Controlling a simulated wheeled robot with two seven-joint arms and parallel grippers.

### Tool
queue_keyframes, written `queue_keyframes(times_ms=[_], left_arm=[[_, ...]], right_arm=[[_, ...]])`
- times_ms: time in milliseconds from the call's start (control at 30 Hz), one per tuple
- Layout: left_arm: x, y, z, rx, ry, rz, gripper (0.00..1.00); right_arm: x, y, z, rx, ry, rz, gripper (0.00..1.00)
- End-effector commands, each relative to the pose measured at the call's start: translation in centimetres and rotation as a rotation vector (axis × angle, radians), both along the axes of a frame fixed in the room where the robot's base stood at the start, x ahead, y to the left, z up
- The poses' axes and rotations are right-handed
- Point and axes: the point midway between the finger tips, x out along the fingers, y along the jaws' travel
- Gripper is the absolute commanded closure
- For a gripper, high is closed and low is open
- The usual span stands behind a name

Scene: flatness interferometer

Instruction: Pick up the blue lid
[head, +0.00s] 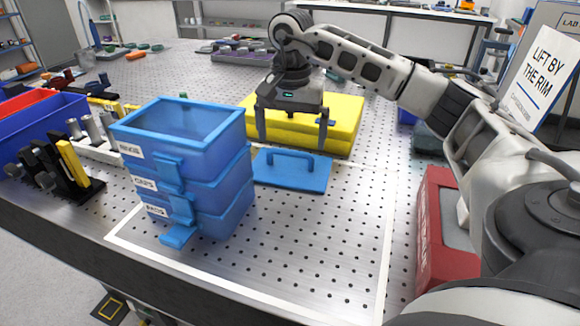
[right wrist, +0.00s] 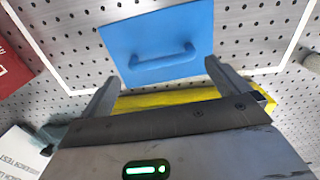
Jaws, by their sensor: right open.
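The blue lid (head: 306,177) lies flat on the perforated metal table, with a raised bar handle on top. It is right of a stack of blue boxes (head: 190,150). My right gripper (head: 292,140) is open and empty, above and behind the lid in the head view. In the right wrist view the lid (right wrist: 150,28) lies beyond the open fingertips (right wrist: 160,75), apart from them, with its handle (right wrist: 162,60) seen between and ahead of them. My left gripper is not in view.
A yellow block (head: 345,118) stands behind the lid. A red case (head: 432,225) stands to the right. Black holders (head: 60,165) and a blue bin (head: 45,125) are at the left. The table in front of the lid is clear.

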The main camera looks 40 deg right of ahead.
Motion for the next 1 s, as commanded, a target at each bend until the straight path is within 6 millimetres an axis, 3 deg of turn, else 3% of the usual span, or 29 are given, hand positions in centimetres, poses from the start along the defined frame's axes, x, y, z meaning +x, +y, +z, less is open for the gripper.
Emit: queue_keyframes(times_ms=[300,567,600,700,1000], left_arm=[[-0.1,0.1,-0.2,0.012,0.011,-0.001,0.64],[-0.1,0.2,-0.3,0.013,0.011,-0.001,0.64],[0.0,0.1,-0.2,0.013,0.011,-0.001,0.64],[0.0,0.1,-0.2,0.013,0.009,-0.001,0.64],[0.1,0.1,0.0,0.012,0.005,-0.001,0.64]], right_arm=[[0.0,0.2,-4.3,-0.001,0.003,0.0,0.0],[0.0,0.2,-4.7,-0.001,0.001,0.0,0.0],[0.0,0.2,-4.7,-0.001,0.001,0.0,0.03],[0.0,0.2,-4.7,-0.001,0.001,0.0,0.31],[0.0,0.2,-4.6,0.0,0.0,0.0,0.31]])
